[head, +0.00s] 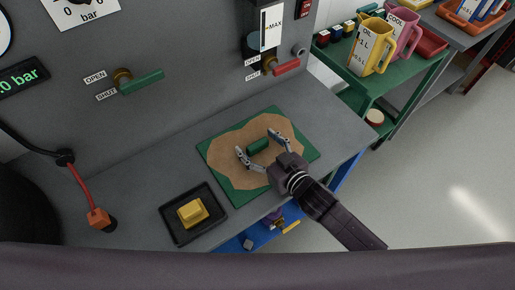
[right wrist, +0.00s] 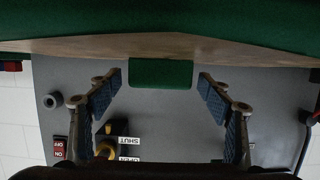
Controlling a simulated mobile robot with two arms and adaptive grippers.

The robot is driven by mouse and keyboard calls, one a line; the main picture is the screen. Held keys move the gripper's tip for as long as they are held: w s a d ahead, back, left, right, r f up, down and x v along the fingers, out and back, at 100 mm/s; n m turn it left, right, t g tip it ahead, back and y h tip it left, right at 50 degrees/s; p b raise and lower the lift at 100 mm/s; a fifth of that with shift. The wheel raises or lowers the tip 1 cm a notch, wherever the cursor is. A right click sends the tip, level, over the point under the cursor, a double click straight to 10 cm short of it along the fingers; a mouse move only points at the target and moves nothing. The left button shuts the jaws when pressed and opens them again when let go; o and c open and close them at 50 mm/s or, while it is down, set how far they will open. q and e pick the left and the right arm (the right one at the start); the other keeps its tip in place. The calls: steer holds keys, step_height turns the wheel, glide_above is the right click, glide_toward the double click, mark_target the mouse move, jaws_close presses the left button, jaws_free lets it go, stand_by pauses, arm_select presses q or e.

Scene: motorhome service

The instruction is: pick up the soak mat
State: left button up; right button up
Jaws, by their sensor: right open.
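The soak mat (head: 225,181) is a green square with a large tan patch, lying flat on the grey counter. A small green block (head: 258,146), like a grip, stands at the middle of the patch. My right gripper (head: 256,142) is open above the mat, with one finger to either side of the block. In the right wrist view the block (right wrist: 161,74) is centred between the open fingers, with a gap on each side, and the mat (right wrist: 160,22) fills the top. My left gripper is not in view.
A black tray (head: 178,231) with a yellow sponge (head: 192,212) sits left of the mat. A green-handled valve (head: 141,82) and a red-handled valve (head: 286,67) stick out from the wall panel. A green cart (head: 399,76) with jugs stands beyond the counter's right edge.

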steer(key=shift+r, duration=0.1)
steer(key=c, duration=1.4)
